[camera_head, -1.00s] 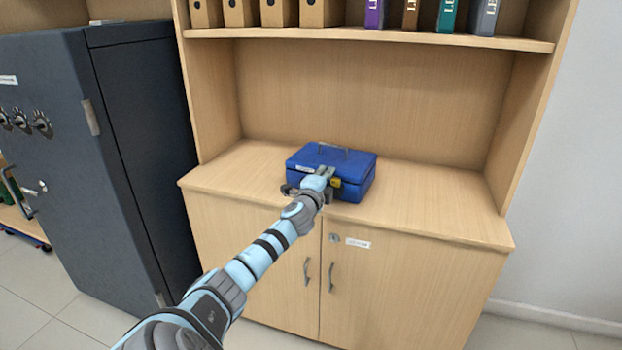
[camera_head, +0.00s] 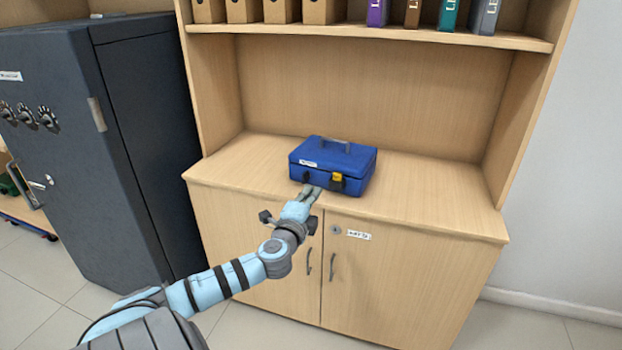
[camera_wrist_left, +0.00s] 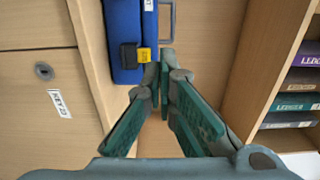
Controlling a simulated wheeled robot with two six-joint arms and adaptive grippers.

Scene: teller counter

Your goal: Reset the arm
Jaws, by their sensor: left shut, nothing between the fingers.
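My left arm reaches in from the lower left in the head view. Its gripper (camera_head: 312,191) is shut and empty, in front of the lower front left part of the blue cash box (camera_head: 318,155). I cannot tell whether the fingertips touch the box. In the left wrist view the gripper's fingers (camera_wrist_left: 165,72) are close together, beside the box (camera_wrist_left: 122,35) and its yellow latch. The box stands upright on the wooden cabinet top with its lid shut and its handle on top. My right gripper is not in view.
The wooden cabinet top (camera_head: 440,203) is clear to the right of the box. A shelf (camera_head: 400,36) with binders hangs above it. A dark safe (camera_head: 135,150) stands at the left. The cabinet doors (camera_head: 400,285) are shut below.

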